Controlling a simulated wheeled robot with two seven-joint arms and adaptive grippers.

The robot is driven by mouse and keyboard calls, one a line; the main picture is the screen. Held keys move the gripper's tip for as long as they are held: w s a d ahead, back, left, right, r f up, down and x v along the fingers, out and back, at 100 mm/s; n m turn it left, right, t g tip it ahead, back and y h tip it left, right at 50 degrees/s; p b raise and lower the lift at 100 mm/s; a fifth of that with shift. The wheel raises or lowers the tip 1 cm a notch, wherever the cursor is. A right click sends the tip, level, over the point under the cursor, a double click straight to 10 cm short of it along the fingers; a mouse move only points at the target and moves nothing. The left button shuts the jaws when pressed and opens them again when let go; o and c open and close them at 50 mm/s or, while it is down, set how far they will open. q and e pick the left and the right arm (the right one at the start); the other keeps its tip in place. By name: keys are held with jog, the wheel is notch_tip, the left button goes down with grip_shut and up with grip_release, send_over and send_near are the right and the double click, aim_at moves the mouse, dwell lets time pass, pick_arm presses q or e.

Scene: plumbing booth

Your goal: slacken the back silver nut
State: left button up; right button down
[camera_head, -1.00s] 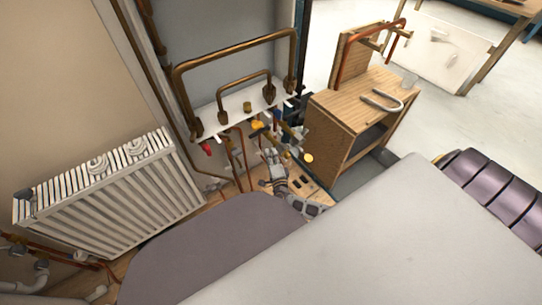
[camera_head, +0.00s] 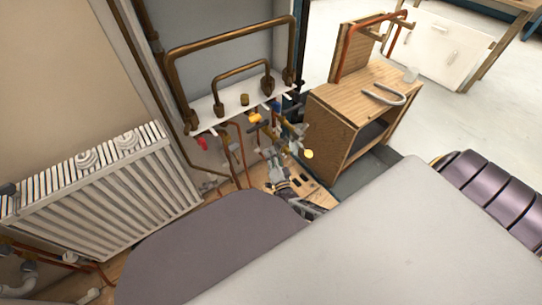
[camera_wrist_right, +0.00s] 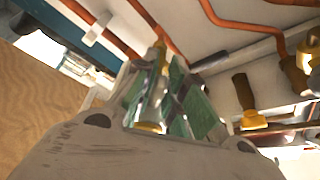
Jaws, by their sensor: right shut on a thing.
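My right gripper (camera_head: 277,160) is low among the pipes and valves under the white bracket in the head view. In the right wrist view its green-padded fingers (camera_wrist_right: 168,98) are shut on a silver nut (camera_wrist_right: 152,88) on a pipe fitting. Brass shows above and below the nut. The fingers hide its sides, and I cannot tell from the picture whether it is the back one. In the head view the nut is too small and covered to make out. My left gripper is not in view.
A white bracket (camera_head: 232,109) with bent copper pipes is above the gripper. A yellow valve handle (camera_head: 254,118) and a red one (camera_head: 202,144) are close by. A wooden cabinet (camera_head: 335,121) stands right, a white radiator (camera_head: 110,205) left. Copper pipes (camera_wrist_right: 222,22) crowd the wrist view.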

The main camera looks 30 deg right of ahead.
jog(key=shift+f, duration=0.15)
dwell(0.3)
jog(key=c, duration=1.5)
grip_release()
jog(key=shift+o, duration=0.2)
jog(key=shift+r, duration=0.2)
